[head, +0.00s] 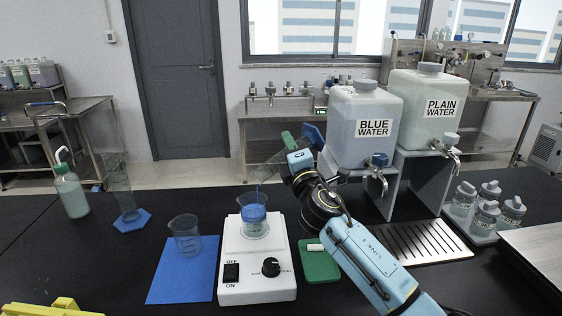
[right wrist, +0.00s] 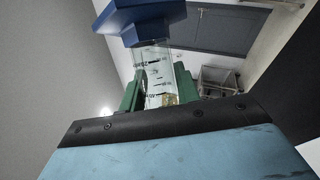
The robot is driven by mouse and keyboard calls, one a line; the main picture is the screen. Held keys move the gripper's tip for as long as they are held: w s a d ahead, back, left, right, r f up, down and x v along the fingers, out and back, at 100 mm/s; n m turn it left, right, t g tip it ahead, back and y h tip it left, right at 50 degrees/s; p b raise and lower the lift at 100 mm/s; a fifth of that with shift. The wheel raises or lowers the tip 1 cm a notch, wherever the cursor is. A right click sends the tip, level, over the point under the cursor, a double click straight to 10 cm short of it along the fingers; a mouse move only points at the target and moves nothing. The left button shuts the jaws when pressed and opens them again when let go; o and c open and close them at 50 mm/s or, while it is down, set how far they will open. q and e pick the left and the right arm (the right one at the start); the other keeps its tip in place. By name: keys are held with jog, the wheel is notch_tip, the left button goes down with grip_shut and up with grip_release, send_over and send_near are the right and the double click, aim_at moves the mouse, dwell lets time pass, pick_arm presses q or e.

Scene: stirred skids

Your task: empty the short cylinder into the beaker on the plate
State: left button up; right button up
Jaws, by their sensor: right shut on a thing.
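The short cylinder (head: 268,167) is clear, with a blue hexagonal foot (head: 313,135). My right gripper (head: 287,151) is shut on it and holds it steeply tilted, mouth down and to the left, foot up. A thin blue stream runs from its mouth into the beaker (head: 253,224), which stands on the white plate (head: 258,291) and holds blue liquid. In the right wrist view the graduated wall of the cylinder (right wrist: 158,72) shows between my green fingers (right wrist: 158,90); its mouth is hidden there.
A second beaker (head: 185,238) stands on a blue mat (head: 180,285) left of the plate. A tall cylinder (head: 119,187) and a wash bottle (head: 70,192) stand further left. Blue water (head: 362,125) and plain water (head: 435,105) tanks stand behind my right arm. A green tray (head: 319,268) lies right of the plate.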

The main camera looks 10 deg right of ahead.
jog(key=shift+s+a+r+n, duration=0.15)
jog(key=shift+a+r+n, duration=0.1)
jog(key=shift+r+n, duration=0.3)
dwell(1.4)
jog(key=shift+n+y, duration=0.25)
jog(key=shift+y, duration=0.15)
jog(key=shift+s+a+r+n+y, duration=0.25)
jog(key=shift+a+r+n+y, duration=0.2)
jog(key=shift+n, duration=0.35)
jog(key=shift+s+a+r+n+y, duration=0.2)
jog(key=shift+a+r+n+y, duration=0.15)
jog(key=shift+n, duration=0.45)
dwell(2.2)
dwell(0.4)
jog(key=shift+w+d+f+m+h, duration=0.3)
jog(key=shift+d+f+m+h, duration=0.3)
jog(key=shift+m, duration=0.55)
jog(key=shift+w+d+f+m+h, duration=0.35)
jog(key=shift+f+m+h, duration=0.3)
jog(key=shift+m, duration=0.5)
jog(key=shift+d, duration=0.1)
